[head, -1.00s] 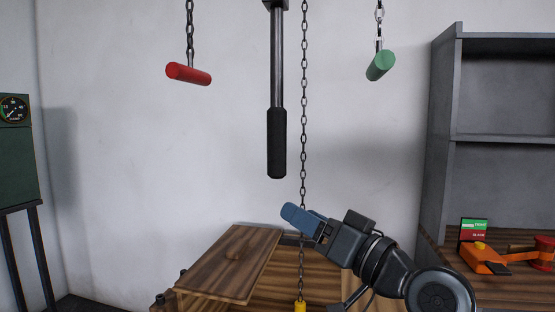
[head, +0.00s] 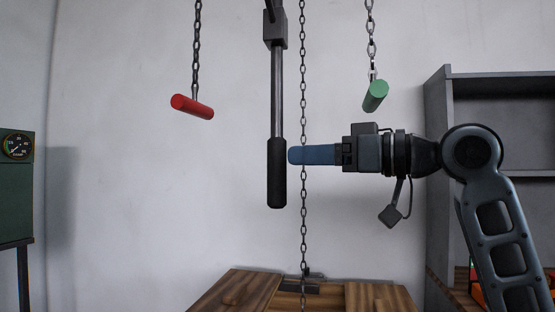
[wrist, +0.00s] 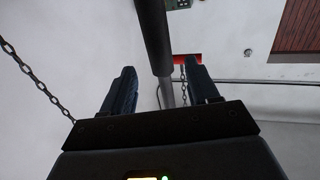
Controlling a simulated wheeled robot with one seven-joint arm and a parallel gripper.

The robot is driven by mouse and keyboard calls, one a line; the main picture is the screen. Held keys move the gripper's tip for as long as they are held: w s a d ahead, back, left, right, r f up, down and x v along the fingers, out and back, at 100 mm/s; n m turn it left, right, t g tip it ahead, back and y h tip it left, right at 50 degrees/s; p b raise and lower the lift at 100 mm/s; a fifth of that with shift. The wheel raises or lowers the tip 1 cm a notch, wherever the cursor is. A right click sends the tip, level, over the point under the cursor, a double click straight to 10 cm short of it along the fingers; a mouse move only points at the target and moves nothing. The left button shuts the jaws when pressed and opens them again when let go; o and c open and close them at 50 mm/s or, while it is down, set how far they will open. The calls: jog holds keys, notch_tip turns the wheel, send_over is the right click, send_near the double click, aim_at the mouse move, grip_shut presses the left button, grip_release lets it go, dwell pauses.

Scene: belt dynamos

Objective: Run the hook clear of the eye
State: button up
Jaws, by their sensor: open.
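I cannot make out a hook or an eye in either view. A lever with a black grip (head: 277,172) hangs upright on a steel rod from a dark block (head: 275,28). My gripper (head: 291,155) is level, pointing left, with its blue fingertips close to the right side of the grip. In the wrist view the fingers (wrist: 160,88) are spread apart, and the black grip (wrist: 155,35) shows in line with the gap. Whether the grip is inside the gap I cannot tell. A long thin chain (head: 303,225) hangs just right of the lever.
A red handle (head: 192,106) hangs on a chain at left, a green handle (head: 375,96) at right. A wooden surface (head: 235,290) lies below. A grey shelf (head: 437,180) stands at right, a gauge panel (head: 15,190) at left. Open space lies left of the lever.

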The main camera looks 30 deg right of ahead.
aim_at(285, 157)
jog(key=x, duration=0.6)
jog(key=shift+w+a+p, duration=0.2)
jog(key=shift+w+p, duration=0.1)
jog(key=shift+p, duration=0.05)
jog(key=shift+c, duration=0.2)
grip_shut()
